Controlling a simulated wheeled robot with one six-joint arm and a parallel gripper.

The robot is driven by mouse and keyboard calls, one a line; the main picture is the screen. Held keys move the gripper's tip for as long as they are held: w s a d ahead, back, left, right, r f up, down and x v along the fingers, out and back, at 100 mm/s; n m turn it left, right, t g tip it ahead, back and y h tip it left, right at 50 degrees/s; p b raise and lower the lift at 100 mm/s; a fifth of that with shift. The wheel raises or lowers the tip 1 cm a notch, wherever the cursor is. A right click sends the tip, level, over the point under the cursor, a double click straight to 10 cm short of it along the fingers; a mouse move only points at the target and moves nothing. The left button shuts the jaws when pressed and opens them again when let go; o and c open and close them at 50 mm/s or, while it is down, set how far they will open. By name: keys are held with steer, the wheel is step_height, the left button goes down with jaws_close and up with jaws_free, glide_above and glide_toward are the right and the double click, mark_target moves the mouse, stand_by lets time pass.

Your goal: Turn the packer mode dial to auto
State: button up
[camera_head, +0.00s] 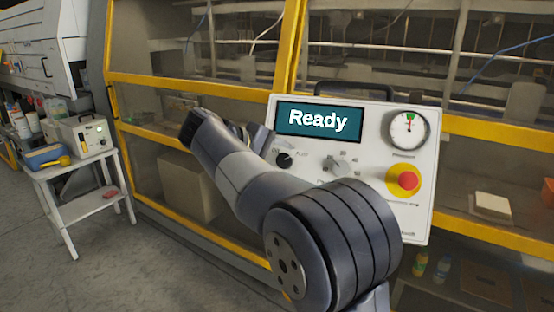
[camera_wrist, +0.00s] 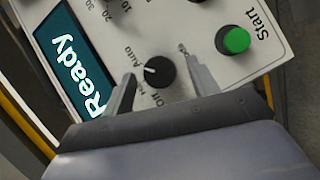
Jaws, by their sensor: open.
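The black mode dial (camera_wrist: 161,72) is on the white control panel (camera_wrist: 200,15). Its white pointer mark points left in the wrist view, toward the side with the labels. "Auto", a partly covered label starting with "M" and "Off" are printed around it. My gripper (camera_wrist: 157,62) is open, with one finger on each side of the dial. I cannot tell whether either finger touches it. In the head view, the dial (camera_head: 285,160) shows just right of my gripper (camera_head: 257,137), which is partly hidden by my arm. The screen (camera_head: 319,121) reads "Ready".
A green Start button (camera_wrist: 236,40) is right of the dial in the wrist view. A grey numbered knob (camera_head: 343,165), a red stop button (camera_head: 404,181) and a gauge (camera_head: 408,128) share the panel. Yellow-framed machine guarding (camera_head: 190,86) stands behind. A small white table (camera_head: 85,172) is left.

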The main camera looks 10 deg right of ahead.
steer(key=v, duration=1)
steer(key=shift+s+a+r, duration=0.15)
steer(key=shift+a+r, duration=0.05)
steer(key=shift+a, duration=0.15)
steer(key=x, duration=1)
steer(key=shift+d, duration=0.1)
steer(key=shift+w+d+f, duration=0.15)
steer(key=shift+w+d, duration=0.05)
steer(key=shift+d, duration=0.1)
steer(key=shift+f, duration=0.1)
steer(key=shift+a, duration=0.1)
